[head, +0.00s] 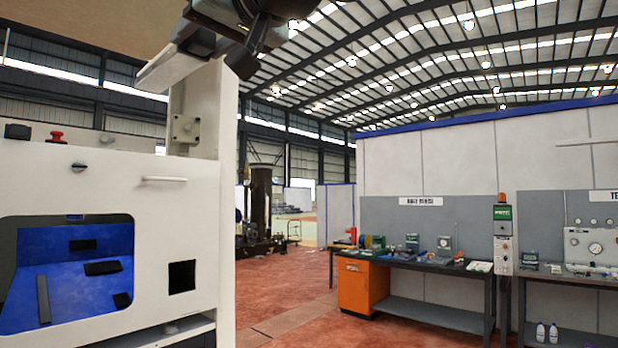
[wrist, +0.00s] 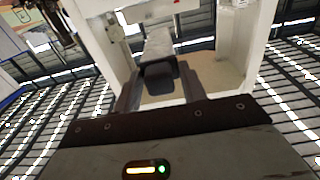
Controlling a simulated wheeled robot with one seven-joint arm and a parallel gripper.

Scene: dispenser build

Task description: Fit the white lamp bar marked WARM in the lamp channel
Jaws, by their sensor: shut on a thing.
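My gripper (head: 245,55) is at the top of the head view, beside the upper part of the white machine's upright. It is shut on a pale bar (head: 165,68), which sticks out to the left, tilted, close to the upright. In the wrist view my gripper (wrist: 160,78) has its dark fingers on both sides of the same bar (wrist: 158,40), whose near end is dark. No WARM mark can be read on the bar. I cannot make out the lamp channel in either view. I cannot tell whether the bar touches the machine.
The white machine (head: 150,230) fills the left, with a blue-lined opening (head: 75,265), a red button (head: 56,137) and an upright (head: 195,115). A tan panel (head: 75,25) overhangs at the top left. A workbench (head: 430,268) stands farther right; open floor lies between.

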